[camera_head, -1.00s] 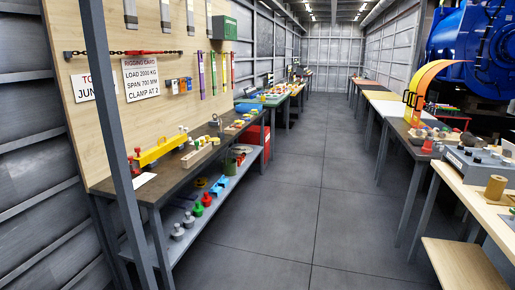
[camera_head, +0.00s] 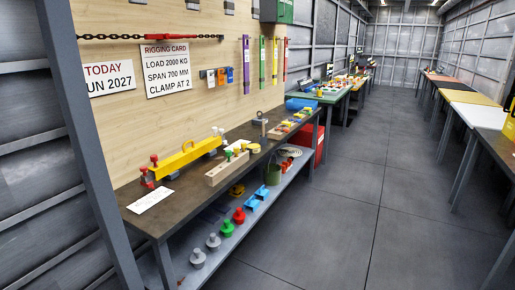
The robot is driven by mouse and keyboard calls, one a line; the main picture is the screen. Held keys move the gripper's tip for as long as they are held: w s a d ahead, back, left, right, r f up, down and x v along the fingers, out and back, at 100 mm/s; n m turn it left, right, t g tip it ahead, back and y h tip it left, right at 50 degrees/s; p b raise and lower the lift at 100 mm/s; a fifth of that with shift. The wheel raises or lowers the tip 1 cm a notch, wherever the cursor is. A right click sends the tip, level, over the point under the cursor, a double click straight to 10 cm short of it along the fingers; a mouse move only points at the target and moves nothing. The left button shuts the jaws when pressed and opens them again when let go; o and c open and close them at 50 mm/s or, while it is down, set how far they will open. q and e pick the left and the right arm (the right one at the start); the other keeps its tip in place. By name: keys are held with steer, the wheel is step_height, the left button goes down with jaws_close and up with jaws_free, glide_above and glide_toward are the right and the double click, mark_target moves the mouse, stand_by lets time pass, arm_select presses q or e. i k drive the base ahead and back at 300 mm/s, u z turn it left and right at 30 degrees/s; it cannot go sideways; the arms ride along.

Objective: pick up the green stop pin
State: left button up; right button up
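A small green peg-like piece (camera_head: 229,154), which could be the green stop pin, stands upright at the wooden block (camera_head: 222,174) on the dark workbench (camera_head: 185,195). It is too small to tell how it sits in the block. Neither of my grippers shows in the head view.
A yellow beam (camera_head: 187,158) with red fittings lies behind the block. A white card (camera_head: 150,201) lies at the bench's near end. A lower shelf holds several knobbed weights, one green (camera_head: 226,229). A grey post (camera_head: 88,140) stands at left. The aisle floor (camera_head: 330,215) is clear.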

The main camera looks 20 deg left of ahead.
mark_target(229, 153)
steer(key=i, duration=2.8)
steer(key=u, duration=2.1)
